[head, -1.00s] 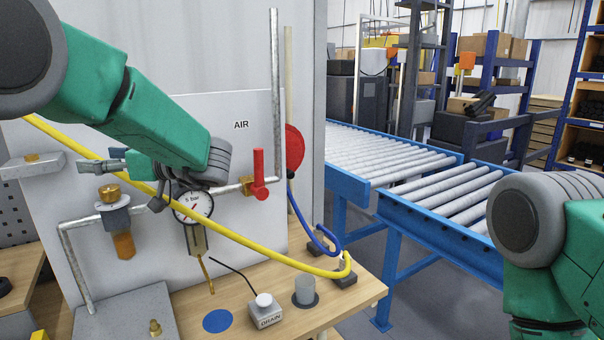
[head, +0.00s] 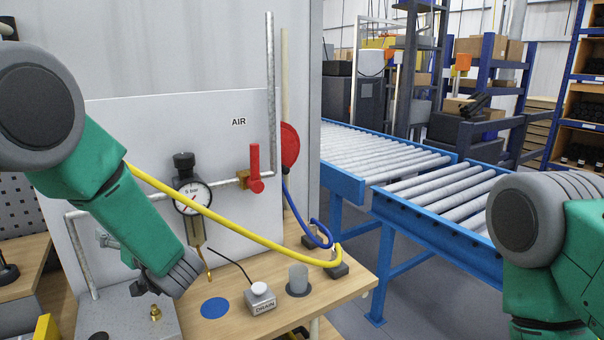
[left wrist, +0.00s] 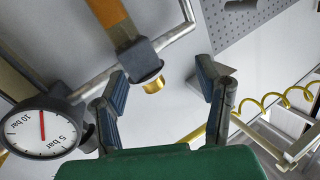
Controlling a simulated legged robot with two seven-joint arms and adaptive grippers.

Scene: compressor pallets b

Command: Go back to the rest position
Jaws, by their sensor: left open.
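My left gripper (head: 108,241) is mostly hidden behind my green left forearm, low in front of the pale AIR panel (head: 232,150). In the left wrist view my gripper (left wrist: 160,72) is open, with two dark fingers apart and nothing held. Beyond the fingertips is the filter (left wrist: 110,18), with an amber bowl and a brass knob (left wrist: 153,84).
A pressure gauge (head: 191,197), red valve handle (head: 255,168) and yellow hose (head: 240,234) are close to my left arm. The bench (head: 335,292) holds a DRAIN button (head: 261,297), blue disc (head: 215,308) and grey cylinder (head: 299,279). A roller conveyor (head: 385,155) stands behind.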

